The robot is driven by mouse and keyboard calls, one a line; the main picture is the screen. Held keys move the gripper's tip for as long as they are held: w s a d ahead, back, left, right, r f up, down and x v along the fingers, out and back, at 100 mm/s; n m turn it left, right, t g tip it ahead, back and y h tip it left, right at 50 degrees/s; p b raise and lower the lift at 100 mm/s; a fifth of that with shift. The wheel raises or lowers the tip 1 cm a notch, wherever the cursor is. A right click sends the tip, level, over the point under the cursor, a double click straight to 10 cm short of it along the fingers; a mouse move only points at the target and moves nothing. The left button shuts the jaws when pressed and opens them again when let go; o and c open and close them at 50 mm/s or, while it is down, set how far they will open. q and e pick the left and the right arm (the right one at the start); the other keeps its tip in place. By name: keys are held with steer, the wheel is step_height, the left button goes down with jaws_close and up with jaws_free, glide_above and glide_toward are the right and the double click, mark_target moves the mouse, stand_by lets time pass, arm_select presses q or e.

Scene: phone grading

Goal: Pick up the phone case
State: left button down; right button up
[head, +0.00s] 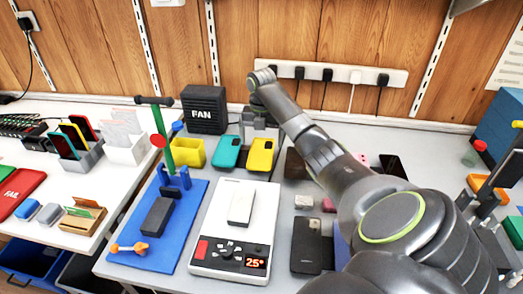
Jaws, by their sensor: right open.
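A teal phone case (229,152) and a yellow phone case (262,156) lie side by side near the back of the table. A dark phone or case (307,246) with a camera corner lies at the front, right of the white device; I cannot tell which it is. My right gripper (260,133) is open at the back, beside the top end of the yellow case. Its fingers point down and partly hide the area behind that case. I cannot tell whether they touch it.
A white heating plate (207,225) with a white phone on it stands front centre. Left of it is a blue mat (182,248) with a holder. A black FAN box (204,108) and a yellow bin (188,152) stand behind. My right arm covers much of the right side.

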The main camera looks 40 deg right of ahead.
mark_target(262, 154)
step_height(262, 154, down, 4)
steer(key=shift+r, duration=0.1)
steer(key=c, duration=1.1)
steer(key=shift+o, duration=0.2)
step_height(262, 154, up, 7)
steer(key=shift+f, duration=0.1)
arm_select(q)
steer(key=shift+s+a+r+p, duration=0.1)
steer(key=shift+s+r+p, duration=0.1)
steer(key=shift+r+p, duration=0.7)
arm_select(e)
step_height(262, 154, up, 3)
steer(key=shift+r, duration=0.15)
